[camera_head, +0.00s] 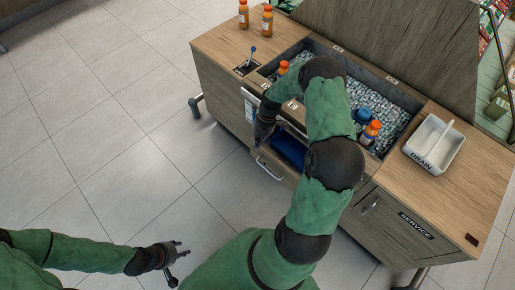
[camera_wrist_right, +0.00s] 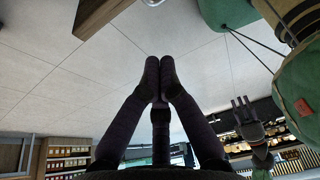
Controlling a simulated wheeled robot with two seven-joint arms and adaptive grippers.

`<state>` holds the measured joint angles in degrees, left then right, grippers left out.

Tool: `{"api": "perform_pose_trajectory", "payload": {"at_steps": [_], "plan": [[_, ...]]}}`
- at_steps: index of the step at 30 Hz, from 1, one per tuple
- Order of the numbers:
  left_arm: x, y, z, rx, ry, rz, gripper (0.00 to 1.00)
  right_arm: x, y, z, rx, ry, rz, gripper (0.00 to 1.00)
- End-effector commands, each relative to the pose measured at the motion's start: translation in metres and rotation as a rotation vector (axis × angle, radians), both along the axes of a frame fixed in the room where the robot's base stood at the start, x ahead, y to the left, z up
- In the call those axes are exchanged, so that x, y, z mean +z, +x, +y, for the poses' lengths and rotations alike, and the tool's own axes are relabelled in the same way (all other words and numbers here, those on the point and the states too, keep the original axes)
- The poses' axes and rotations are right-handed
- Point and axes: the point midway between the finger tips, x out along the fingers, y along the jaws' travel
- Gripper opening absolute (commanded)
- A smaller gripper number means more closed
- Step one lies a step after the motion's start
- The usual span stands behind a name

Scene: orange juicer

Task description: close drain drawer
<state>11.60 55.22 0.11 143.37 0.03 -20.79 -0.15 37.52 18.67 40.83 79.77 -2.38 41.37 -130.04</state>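A drawer with a bar handle (camera_head: 268,168) stands pulled out from the front of the wooden cart, with a dark blue bin (camera_head: 289,150) in it. My right arm crosses in front of the cart and hides part of the drawer. My right gripper (camera_head: 262,130) is at the cart's front, by the drawer's left end; contact cannot be told. In the right wrist view its fingertips (camera_wrist_right: 160,64) are together, with nothing seen between them. My left gripper (camera_head: 176,250) is open and empty over the floor, away from the cart; it also shows in the right wrist view (camera_wrist_right: 240,103).
The cart top holds a bed of ice (camera_head: 380,103) with orange bottles (camera_head: 371,131), and a white tray marked DRAIN (camera_head: 432,145). Open tiled floor (camera_head: 110,130) lies left of the cart.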

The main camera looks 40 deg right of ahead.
Motion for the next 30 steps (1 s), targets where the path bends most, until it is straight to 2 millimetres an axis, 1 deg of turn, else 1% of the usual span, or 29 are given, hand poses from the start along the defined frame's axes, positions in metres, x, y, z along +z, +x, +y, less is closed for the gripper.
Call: {"api": "perform_pose_trajectory", "payload": {"at_steps": [1, 3, 8, 11, 13, 17, 18, 21, 24, 27, 30], "plan": [[0.005, -0.001, 0.000, 0.000, 0.000, 0.001, 0.40, 0.011, 0.000, -0.003, -0.001, -0.001, -0.001, 0.00], [0.008, -0.001, 0.000, -0.001, 0.000, 0.002, 0.40, 0.018, 0.000, -0.006, -0.001, 0.000, 0.000, 0.00], [0.010, -0.001, 0.000, -0.001, 0.000, 0.002, 0.40, 0.028, 0.000, -0.009, 0.001, 0.001, 0.003, 0.00], [0.011, -0.001, 0.000, -0.001, 0.000, 0.002, 0.40, 0.026, -0.005, -0.001, 0.036, 0.000, 0.028, 0.00], [0.011, -0.001, 0.000, -0.001, 0.000, 0.002, 0.40, 0.020, -0.014, 0.013, 0.097, -0.007, 0.072, 0.00], [0.011, -0.001, 0.000, -0.001, 0.000, 0.002, 0.40, 0.003, -0.045, 0.047, 0.298, -0.050, 0.205, 0.00], [0.011, -0.001, 0.000, -0.001, 0.000, 0.002, 0.40, -0.001, -0.056, 0.056, 0.374, -0.075, 0.251, 0.00], [0.012, -0.001, 0.000, -0.001, 0.000, 0.002, 0.40, -0.009, -0.080, 0.071, 0.563, -0.156, 0.352, 0.00], [0.012, -0.001, 0.000, -0.001, 0.000, 0.002, 0.40, -0.014, -0.096, 0.078, 0.753, -0.260, 0.429, 0.00], [0.013, -0.001, 0.000, -0.001, 0.000, 0.002, 0.40, -0.016, -0.103, 0.080, 0.941, -0.386, 0.478, 0.00], [0.013, -0.001, 0.000, -0.001, 0.000, 0.002, 0.40, -0.016, -0.100, 0.084, 1.129, -0.525, 0.491, 0.00]]}}
